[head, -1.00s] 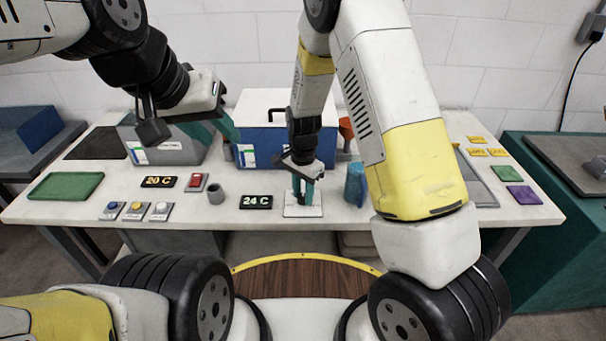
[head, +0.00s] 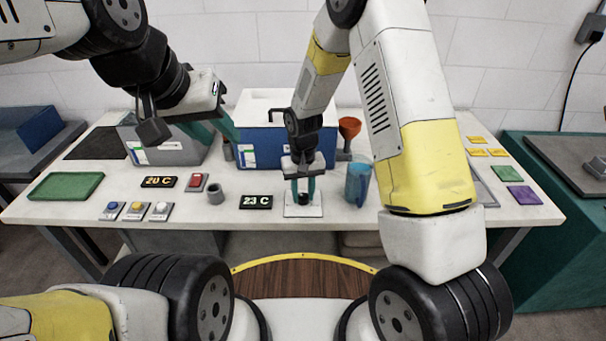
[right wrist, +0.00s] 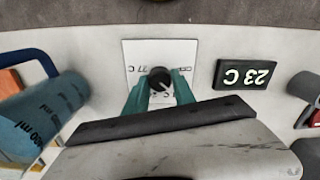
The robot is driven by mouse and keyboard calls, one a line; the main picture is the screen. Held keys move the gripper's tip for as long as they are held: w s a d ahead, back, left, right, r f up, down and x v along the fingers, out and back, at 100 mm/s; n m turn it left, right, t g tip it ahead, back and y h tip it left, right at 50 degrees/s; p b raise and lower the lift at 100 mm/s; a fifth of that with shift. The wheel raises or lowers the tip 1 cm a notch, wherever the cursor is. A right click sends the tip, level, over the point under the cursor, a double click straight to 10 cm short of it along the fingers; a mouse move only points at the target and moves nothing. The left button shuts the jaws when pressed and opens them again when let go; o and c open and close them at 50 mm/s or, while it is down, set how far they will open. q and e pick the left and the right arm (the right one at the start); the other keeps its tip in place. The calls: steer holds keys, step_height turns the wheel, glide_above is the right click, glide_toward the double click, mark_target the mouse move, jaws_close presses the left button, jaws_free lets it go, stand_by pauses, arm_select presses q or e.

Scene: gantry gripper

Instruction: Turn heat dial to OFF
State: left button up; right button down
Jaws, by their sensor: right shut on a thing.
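The heat dial is a small black round knob (right wrist: 159,78) on a white plate with printed marks (right wrist: 131,50). In the head view the plate (head: 290,211) lies at the front middle of the table. My right gripper (head: 303,196) is over it, pointing down, its teal fingers shut on the knob. In the right wrist view the fingers (right wrist: 160,92) touch the knob's sides, and a light pointer line shows on its top. A black display (head: 256,202) beside the plate reads 23 C. My left gripper (head: 215,128) is open and empty at the back left.
A blue measuring cup (head: 357,184) stands right of the plate, an orange funnel (head: 349,128) behind. A blue-and-white box (head: 270,140) is at the back. A grey cup (head: 215,191), red button (head: 196,182) and 20 C sign (head: 158,182) are left.

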mark_target(303, 196)
steer(key=n, duration=0.4)
steer(key=shift+w+n, duration=0.1)
steer(key=shift+n, duration=2.1)
steer(key=c, duration=1.1)
jaws_free()
steer(key=shift+o, duration=0.2)
step_height(303, 196, up, 8)
steer(key=shift+f, duration=0.1)
